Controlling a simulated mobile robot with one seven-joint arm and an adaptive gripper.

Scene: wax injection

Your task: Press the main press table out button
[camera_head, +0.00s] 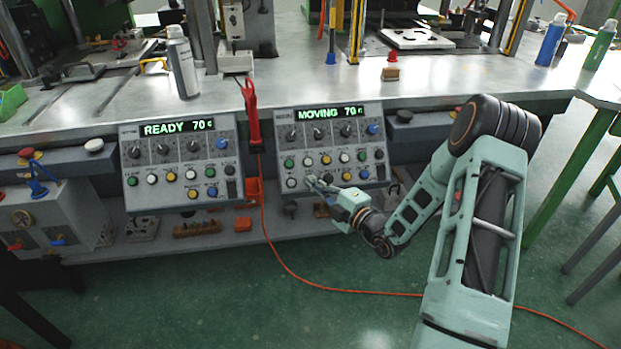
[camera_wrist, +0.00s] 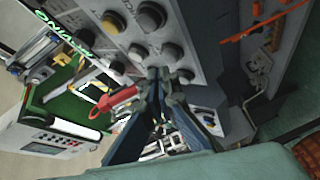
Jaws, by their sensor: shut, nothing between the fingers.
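The right control panel (camera_head: 330,150) has a green display reading "MOVING 70 c", a row of dark knobs and rows of coloured buttons. My gripper (camera_head: 309,181) is shut and empty, its fingertips at the lower left of this panel, just right of a white button (camera_head: 291,183). The button labels are too small to read.
A second panel (camera_head: 180,165) to the left reads "READY 70 c". A red tool (camera_head: 251,115) hangs between the panels, near an orange cable (camera_head: 300,283) on the floor. A spray can (camera_head: 182,65) stands on the metal bench (camera_head: 290,85) above.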

